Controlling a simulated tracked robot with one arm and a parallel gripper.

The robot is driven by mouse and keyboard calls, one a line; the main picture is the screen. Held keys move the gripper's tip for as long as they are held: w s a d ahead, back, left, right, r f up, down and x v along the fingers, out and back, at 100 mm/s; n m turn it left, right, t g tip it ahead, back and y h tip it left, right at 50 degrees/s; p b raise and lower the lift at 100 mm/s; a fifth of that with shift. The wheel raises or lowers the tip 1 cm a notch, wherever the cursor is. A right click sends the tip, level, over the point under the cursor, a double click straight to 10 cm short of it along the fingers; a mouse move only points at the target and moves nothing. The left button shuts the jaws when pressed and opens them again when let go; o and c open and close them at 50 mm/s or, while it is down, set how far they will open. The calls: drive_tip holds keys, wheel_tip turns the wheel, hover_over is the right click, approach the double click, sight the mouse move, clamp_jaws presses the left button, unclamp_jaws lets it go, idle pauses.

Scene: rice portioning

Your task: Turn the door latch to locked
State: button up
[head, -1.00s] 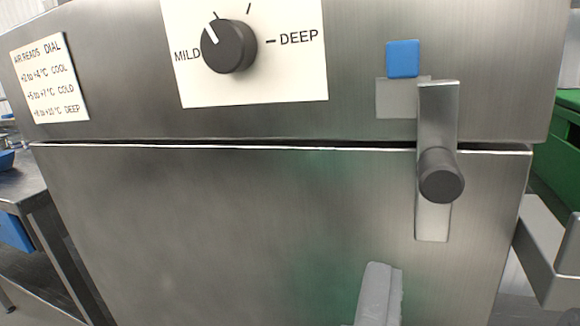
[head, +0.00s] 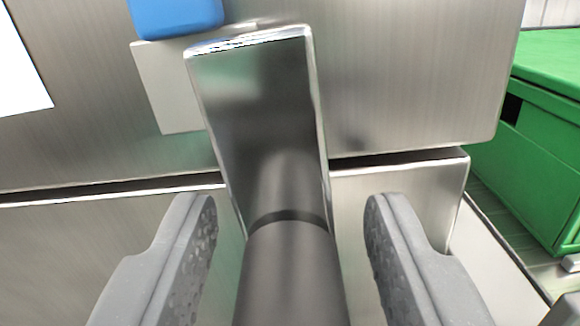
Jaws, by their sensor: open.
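The door latch (head: 255,110) is an upright steel bar in the middle of the head view, crossing the gap between the upper panel and the door (head: 90,245). Its dark cylindrical knob (head: 290,275) sticks out toward me at the lower middle. My gripper (head: 290,215) is open, with one grey finger to the left of the knob and one to the right. There is a visible gap on both sides of the knob. The lower part of the latch is hidden behind the knob. A blue square (head: 176,15) and a pale plate (head: 172,88) sit at the latch's upper left.
A green crate (head: 535,140) stands to the right, beyond the cabinet's edge. A white label (head: 18,75) shows at the upper left. The upper panel (head: 420,80) to the right of the latch is bare.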

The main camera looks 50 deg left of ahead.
drive_tip(key=shift+w+a, duration=0.35)
drive_tip(key=shift+a, duration=0.05)
